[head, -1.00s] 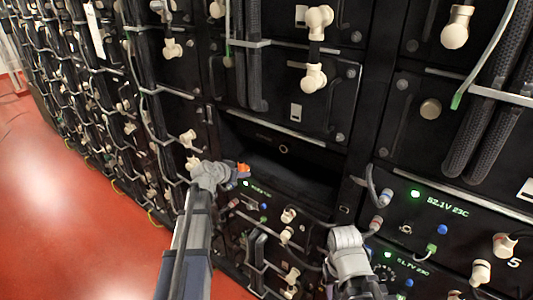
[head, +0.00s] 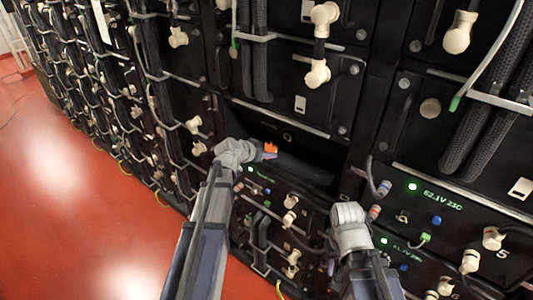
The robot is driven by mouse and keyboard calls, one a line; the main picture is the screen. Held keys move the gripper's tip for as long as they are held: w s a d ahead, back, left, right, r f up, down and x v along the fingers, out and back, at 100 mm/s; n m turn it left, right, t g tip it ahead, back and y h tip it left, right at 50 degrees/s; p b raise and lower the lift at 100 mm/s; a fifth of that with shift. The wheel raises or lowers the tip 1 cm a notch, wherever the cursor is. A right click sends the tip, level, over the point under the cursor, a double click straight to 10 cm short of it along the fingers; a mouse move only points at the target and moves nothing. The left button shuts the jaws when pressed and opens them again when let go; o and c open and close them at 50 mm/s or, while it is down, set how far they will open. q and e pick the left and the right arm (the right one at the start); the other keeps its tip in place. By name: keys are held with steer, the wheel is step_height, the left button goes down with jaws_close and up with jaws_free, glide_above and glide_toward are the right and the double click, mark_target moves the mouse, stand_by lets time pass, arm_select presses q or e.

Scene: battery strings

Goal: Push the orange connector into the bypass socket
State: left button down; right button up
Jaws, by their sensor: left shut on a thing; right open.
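The orange connector (head: 270,148) is small in the head view and sits at the tip of my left gripper (head: 262,153), which is shut on it. It is held in front of the dark open bay (head: 310,165), just above the module panel with the green light. My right gripper (head: 347,213) is at the lower middle, in front of the lower module panels. Its jaws are turned away and hard to make out; it appears empty. I cannot tell which opening is the bypass socket.
Battery racks with cream plugs (head: 317,73) and black cables (head: 480,130) fill the view. A module with a green display (head: 445,197) is at the right. A grey cable loop (head: 372,180) sticks out near my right gripper. The red floor (head: 70,200) is clear at the left.

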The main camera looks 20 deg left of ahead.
arm_select(q)
steer(key=shift+w+d, duration=0.3)
steer(key=shift+w, duration=0.6)
steer(key=shift+w+d, duration=0.35)
steer(key=shift+w, duration=0.5)
steer(key=shift+w+d, duration=0.3)
steer(key=shift+w, duration=0.6)
steer(key=shift+w+d, duration=0.3)
steer(key=shift+w, duration=0.55)
steer(key=shift+w+d, duration=0.3)
steer(key=shift+w, duration=0.5)
steer(key=shift+c, duration=1.6)
jaws_free()
steer(key=shift+s+r, duration=0.1)
steer(key=shift+s, duration=0.05)
steer(key=p+v, duration=0.4)
steer(key=v, duration=0.2)
steer(key=shift+s+a+r, duration=0.1)
steer(key=shift+s+r, duration=0.15)
steer(key=shift+r, duration=0.1)
steer(key=shift+s+a+r, duration=0.15)
steer(key=shift+s, duration=0.25)
steer(key=shift+w, duration=0.1)
